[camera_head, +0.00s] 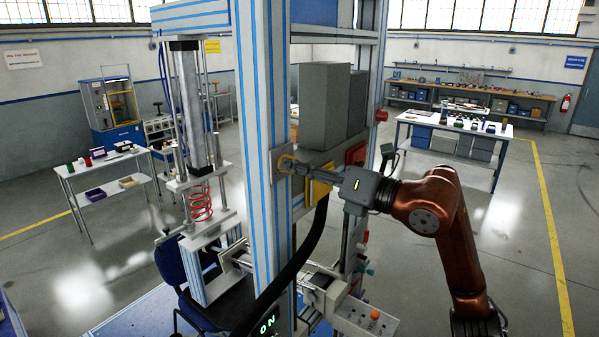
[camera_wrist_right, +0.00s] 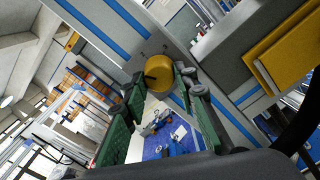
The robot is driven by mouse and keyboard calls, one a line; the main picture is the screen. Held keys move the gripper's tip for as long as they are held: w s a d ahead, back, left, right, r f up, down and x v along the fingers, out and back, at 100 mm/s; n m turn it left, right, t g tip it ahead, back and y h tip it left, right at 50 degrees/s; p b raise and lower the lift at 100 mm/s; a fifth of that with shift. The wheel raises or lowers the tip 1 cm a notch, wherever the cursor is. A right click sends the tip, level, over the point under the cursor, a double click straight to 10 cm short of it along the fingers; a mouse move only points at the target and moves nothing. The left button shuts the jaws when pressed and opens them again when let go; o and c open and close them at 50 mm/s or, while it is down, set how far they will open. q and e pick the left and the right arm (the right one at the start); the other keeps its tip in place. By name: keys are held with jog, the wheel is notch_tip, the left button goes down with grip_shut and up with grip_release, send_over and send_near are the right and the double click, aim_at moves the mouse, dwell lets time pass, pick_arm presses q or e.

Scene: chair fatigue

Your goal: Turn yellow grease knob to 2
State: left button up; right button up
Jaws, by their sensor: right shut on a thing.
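The yellow grease knob (camera_wrist_right: 159,72) is a round yellow disc with a dark mark, on a grey plate on the machine's upright. It lies between the green-padded fingers of my right gripper (camera_wrist_right: 162,84) in the right wrist view. The fingers are shut on it, one on each side. In the head view, my right gripper (camera_head: 290,166) reaches in from the right to the blue-striped upright, and its fingers mostly hide the knob. The number at which the knob points cannot be read. My left gripper is not in view.
The striped upright (camera_head: 262,110) and a grey box (camera_head: 325,108) stand close to my gripper. A yellow panel (camera_wrist_right: 290,55) sits beside it. A black hose (camera_head: 300,250) hangs below. A control box (camera_head: 362,318) with knobs is lower down. Floor is open at the right.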

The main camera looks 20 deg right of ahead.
jog(key=m+b, duration=0.1)
jog(key=m, duration=0.4)
jog(key=shift+m, duration=0.3)
dwell(0.4)
jog(key=o, duration=1.2)
jog(key=shift+c, duration=0.2)
jog(key=v, duration=1.2)
